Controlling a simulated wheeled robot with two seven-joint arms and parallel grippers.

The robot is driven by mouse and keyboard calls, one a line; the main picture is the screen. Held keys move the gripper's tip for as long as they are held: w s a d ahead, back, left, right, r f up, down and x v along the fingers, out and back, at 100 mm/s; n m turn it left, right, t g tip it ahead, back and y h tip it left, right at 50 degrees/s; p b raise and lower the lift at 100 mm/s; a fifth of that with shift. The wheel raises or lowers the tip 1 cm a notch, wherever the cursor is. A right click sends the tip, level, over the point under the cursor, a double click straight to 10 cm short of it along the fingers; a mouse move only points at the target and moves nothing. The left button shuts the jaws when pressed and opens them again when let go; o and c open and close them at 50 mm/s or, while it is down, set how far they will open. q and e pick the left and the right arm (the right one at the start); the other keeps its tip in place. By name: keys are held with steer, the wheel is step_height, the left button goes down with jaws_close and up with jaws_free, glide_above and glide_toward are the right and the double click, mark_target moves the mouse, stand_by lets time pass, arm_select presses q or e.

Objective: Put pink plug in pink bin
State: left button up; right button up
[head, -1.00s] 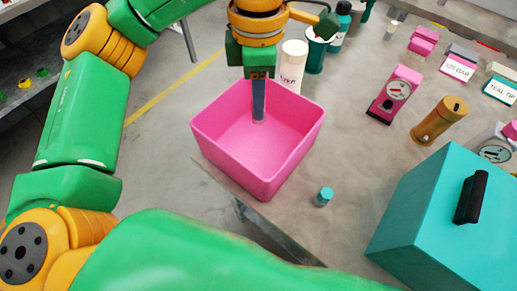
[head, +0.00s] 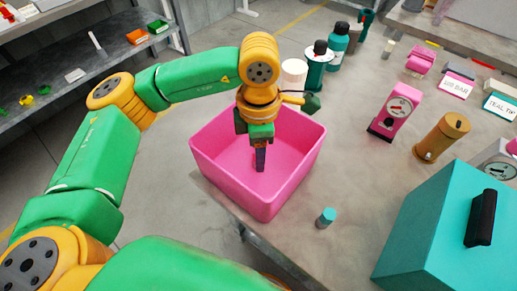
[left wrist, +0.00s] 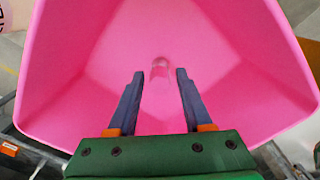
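The pink bin (head: 232,183) stands at the table's near left edge. My left gripper (head: 260,168) points down into it, its fingers below the rim. In the left wrist view the two fingers of my left gripper (left wrist: 160,76) are spread apart. A small pink plug (left wrist: 160,70) shows inside the bin just beyond and between the fingertips, with a gap to each finger. It appears to be on the bin floor. In the head view the plug is not clearly seen. My right gripper is not in view.
A small teal plug (head: 326,217) stands right of the bin. A teal box (head: 430,225) with a black handle is at the near right. A pink gauge block (head: 396,110), a brass cylinder (head: 443,137) and teal bottles (head: 338,45) stand further back. Mid-table is clear.

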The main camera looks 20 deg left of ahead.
arm_select(q)
step_height(320, 180, up, 12)
steer(key=p, duration=0.1)
steer(key=shift+r, duration=0.2)
stand_by(0.5)
